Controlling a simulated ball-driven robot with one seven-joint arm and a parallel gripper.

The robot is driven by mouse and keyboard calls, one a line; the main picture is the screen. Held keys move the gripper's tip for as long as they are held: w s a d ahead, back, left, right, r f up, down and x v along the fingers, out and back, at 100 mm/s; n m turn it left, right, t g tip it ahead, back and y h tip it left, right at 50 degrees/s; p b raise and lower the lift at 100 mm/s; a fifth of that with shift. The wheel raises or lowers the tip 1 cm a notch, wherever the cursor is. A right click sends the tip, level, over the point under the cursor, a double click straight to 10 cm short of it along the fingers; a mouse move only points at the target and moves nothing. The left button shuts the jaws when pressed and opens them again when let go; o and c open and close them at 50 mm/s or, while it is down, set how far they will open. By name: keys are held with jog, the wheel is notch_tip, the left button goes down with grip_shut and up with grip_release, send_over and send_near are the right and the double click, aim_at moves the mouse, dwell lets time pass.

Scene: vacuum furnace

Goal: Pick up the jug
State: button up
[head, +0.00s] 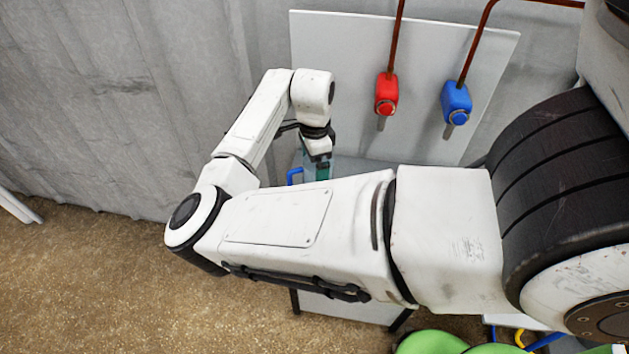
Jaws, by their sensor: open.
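My gripper (321,168) points down over the table beside the wall panel, its teal finger pads partly showing and its jaws open. A blue handle-like loop, which looks like part of the jug (294,175), shows just left of the gripper. The rest of the jug is mostly hidden behind my forearm and gripper. I cannot tell whether the fingers are around the jug or beside it, or whether they touch it.
A light wall panel (335,50) carries a red valve (386,95) and a blue valve (456,103) on copper pipes. A grey-white table (350,305) stands below my arm. Green rounded things (432,343) lie at the bottom right. Brown floor (90,280) is clear at left.

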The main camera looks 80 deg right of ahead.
jog(key=shift+f, duration=0.25)
jog(key=shift+c, duration=0.5)
jog(key=c, duration=1.2)
